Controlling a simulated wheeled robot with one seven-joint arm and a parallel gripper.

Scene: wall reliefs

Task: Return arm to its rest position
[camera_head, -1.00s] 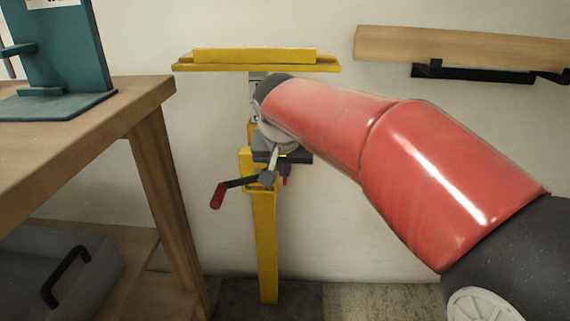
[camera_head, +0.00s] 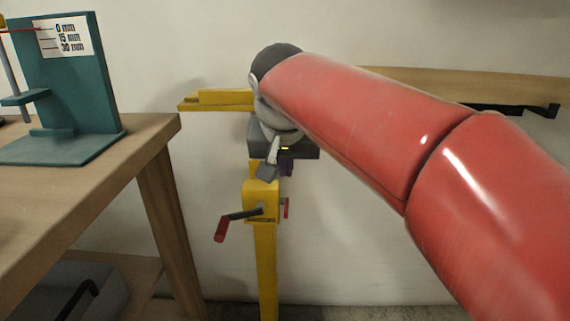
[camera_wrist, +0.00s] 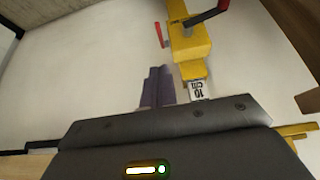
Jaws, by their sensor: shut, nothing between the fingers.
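My red arm reaches from the right side of the head view to the middle. My gripper (camera_head: 287,169) hangs in front of the yellow stand (camera_head: 264,245), above its red-handled crank (camera_head: 221,228). In the wrist view my gripper's purple fingers (camera_wrist: 157,88) are together with nothing between them. They stand beside the yellow post (camera_wrist: 190,45) and its white label reading 10 cm (camera_wrist: 199,90). I cannot tell whether the fingers touch the stand. The arm hides part of the stand's yellow top bar (camera_head: 222,99).
A wooden workbench (camera_head: 85,160) with a teal gauge stand (camera_head: 80,70) is at the left. A grey box (camera_head: 75,292) sits below it. A wooden wall shelf (camera_head: 440,82) with a black bracket (camera_head: 540,110) runs behind my arm. Bare wall shows around the post.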

